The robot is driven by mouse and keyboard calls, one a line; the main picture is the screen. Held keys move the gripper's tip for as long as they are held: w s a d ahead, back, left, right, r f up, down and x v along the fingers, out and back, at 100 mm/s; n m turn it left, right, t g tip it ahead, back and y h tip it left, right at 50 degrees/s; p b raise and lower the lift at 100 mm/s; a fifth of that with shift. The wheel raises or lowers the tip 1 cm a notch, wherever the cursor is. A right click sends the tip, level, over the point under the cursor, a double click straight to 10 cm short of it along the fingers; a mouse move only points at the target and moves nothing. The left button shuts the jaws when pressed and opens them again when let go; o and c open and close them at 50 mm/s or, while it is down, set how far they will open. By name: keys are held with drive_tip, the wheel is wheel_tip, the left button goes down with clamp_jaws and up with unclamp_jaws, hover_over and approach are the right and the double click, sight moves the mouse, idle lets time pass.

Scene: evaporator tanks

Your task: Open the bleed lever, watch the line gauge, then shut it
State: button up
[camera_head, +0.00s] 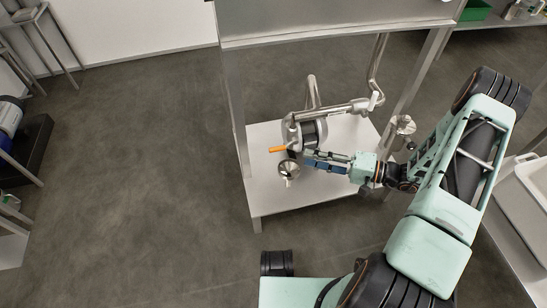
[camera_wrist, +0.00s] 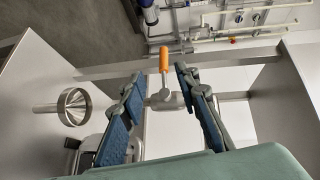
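The bleed lever has an orange handle (camera_head: 277,149) that sticks out to the left of the pipework above the low table. In the wrist view the orange handle (camera_wrist: 164,60) points up the picture from a grey valve body (camera_wrist: 166,99). My gripper (camera_head: 306,161) is beside the lever, to its right in the head view. In the wrist view my gripper (camera_wrist: 160,74) has its two blue-padded fingers spread apart, with the lever showing in the gap and no finger visibly closed on it. I cannot make out a gauge face in either view.
Steel pipes (camera_head: 340,108) run above the low table (camera_head: 300,194). Table-frame legs (camera_head: 236,100) stand close around. The floor at left is open.

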sight(275, 149)
drive_tip(key=w+a+t+b, duration=0.1)
drive_tip(key=a, duration=0.3)
drive_tip(key=w+a+m+t+y+b, duration=0.1)
drive_tip(key=a+t, duration=0.1)
drive_tip(key=a, duration=0.1)
drive_tip(key=w+a+f+t+b, duration=0.1)
drive_tip(key=w+a+b, duration=0.1)
drive_tip(key=a, duration=0.2)
drive_tip(key=shift+w+a+m+y, duration=0.1)
drive_tip(key=shift+a+m+y, duration=0.2)
drive_tip(key=shift+a+m, duration=0.1)
clamp_jaws()
